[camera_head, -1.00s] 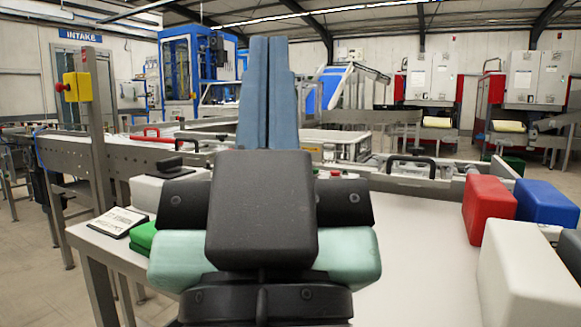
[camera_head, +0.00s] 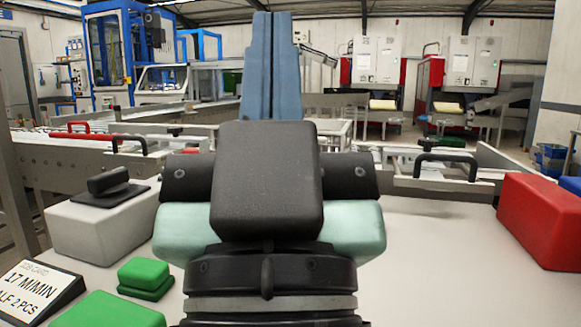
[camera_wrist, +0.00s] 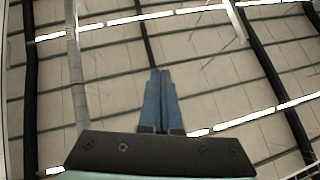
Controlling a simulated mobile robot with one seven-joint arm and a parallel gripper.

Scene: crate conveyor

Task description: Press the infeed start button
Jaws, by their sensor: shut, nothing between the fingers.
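I cannot make out an infeed start button in either current view; part of the scene behind my arm is hidden. My gripper (camera_head: 272,16) points straight up in the middle of the head view, its two long blue fingers together and empty. It also shows in the wrist view (camera_wrist: 160,72), pointing at the ceiling and touching nothing. It stands in front of the conveyor line (camera_head: 60,151), apart from it.
A white table (camera_head: 430,260) lies close in front. On it are a white block (camera_head: 95,232) with a black handled piece, green blocks (camera_head: 144,273), a job card (camera_head: 38,290) and a red block (camera_head: 540,222). Black handles (camera_head: 446,160) stand up from the rail behind.

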